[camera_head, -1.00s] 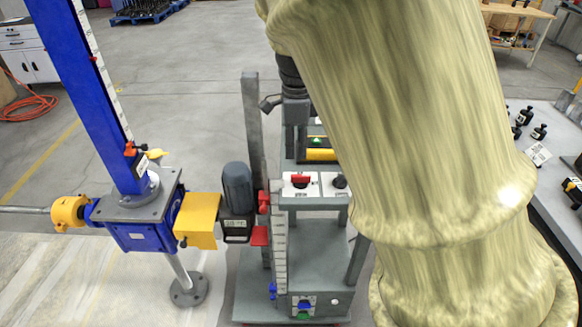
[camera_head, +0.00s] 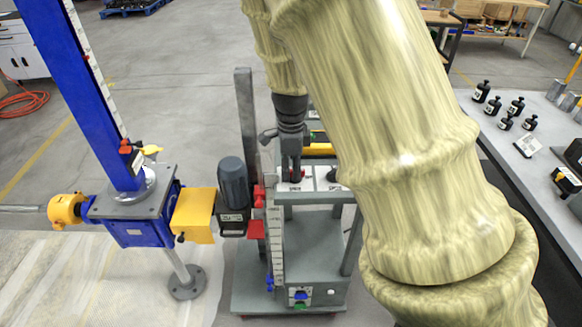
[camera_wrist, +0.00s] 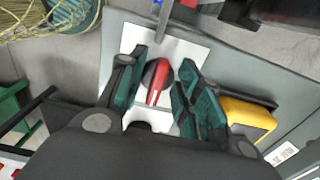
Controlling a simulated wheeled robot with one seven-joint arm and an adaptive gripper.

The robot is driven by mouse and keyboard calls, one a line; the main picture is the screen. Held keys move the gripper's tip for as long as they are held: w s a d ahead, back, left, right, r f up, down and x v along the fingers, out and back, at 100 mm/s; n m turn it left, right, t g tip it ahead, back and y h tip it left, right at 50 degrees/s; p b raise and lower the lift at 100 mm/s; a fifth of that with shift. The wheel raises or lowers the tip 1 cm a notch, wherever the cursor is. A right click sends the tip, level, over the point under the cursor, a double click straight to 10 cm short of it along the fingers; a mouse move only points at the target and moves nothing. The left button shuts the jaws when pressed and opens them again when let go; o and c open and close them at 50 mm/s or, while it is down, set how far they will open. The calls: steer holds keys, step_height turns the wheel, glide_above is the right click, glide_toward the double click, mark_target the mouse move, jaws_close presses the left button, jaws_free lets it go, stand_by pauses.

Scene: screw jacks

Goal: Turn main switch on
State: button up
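The main switch is a red rotary knob (camera_wrist: 157,82) on a white plate (camera_wrist: 118,45) in the wrist view. In the head view the red knob (camera_head: 297,175) shows just under my gripper (camera_head: 291,170), partly hidden by it. In the wrist view my gripper (camera_wrist: 164,68) points down with one green finger on each side of the knob. The fingers are apart, with narrow gaps to the knob, so it looks straddled and not clamped. The knob's light pointer line faces toward the bottom of the wrist view.
A dark knob (camera_head: 333,175) sits on the plate to the right. A yellow part (camera_head: 320,149) is behind the switches. A grey post (camera_head: 244,120), a motor (camera_head: 233,183) and a blue screw jack (camera_head: 138,213) stand to the left. A bench (camera_head: 500,145) is at right.

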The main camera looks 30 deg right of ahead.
jaws_close()
steer(key=shift+r+n, duration=0.1)
steer(key=shift+n, duration=0.3)
steer(key=n+p, duration=0.1)
steer(key=n, duration=0.1)
steer(key=shift+s+n+p, duration=0.15)
steer(key=shift+n+p, duration=0.15)
steer(key=shift+p, duration=0.05)
steer(key=n, duration=0.1)
steer(key=n+p, duration=0.1)
steer(key=n, duration=0.1)
steer(key=n+p, duration=0.1)
steer(key=n, duration=0.1)
steer(key=shift+s, duration=0.25)
steer(key=n+p, duration=0.1)
steer(key=n, duration=0.4)
steer(key=shift+s, duration=0.2)
steer(key=shift+s+d+n+p, duration=0.1)
steer(key=shift+n+p, duration=0.15)
steer(key=shift+n, duration=0.9)
steer(key=shift+s+d+n+p, duration=0.1)
steer(key=shift+n+p, duration=0.1)
steer(key=shift+n, duration=0.95)
